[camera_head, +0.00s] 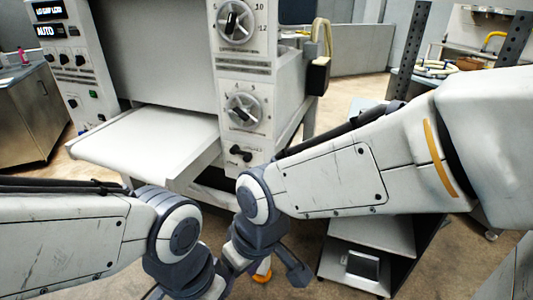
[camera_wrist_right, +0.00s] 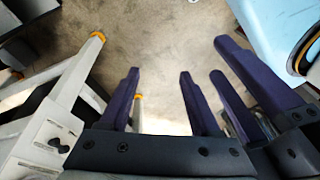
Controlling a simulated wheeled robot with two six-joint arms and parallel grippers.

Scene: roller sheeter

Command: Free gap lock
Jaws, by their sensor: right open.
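The white roller sheeter's control panel shows in the head view, with a small black lever (camera_head: 240,153) low on it. A label beside the lever is too small to read. Above it are a lower dial (camera_head: 243,110) and an upper dial (camera_head: 236,21). My right gripper (camera_wrist_right: 158,73) is open and empty in the right wrist view, over bare floor. In the head view my right arm hangs down below the panel, apart from the lever. My left gripper (camera_wrist_right: 217,56) shows beside it in the wrist view, fingers apart and empty.
The sheeter's white feed table (camera_head: 145,142) juts out left of the panel. A left panel (camera_head: 72,60) carries knobs and buttons. A low shelf cart (camera_head: 370,235) stands at the right, behind my right arm. A steel cabinet (camera_head: 25,115) is at the far left.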

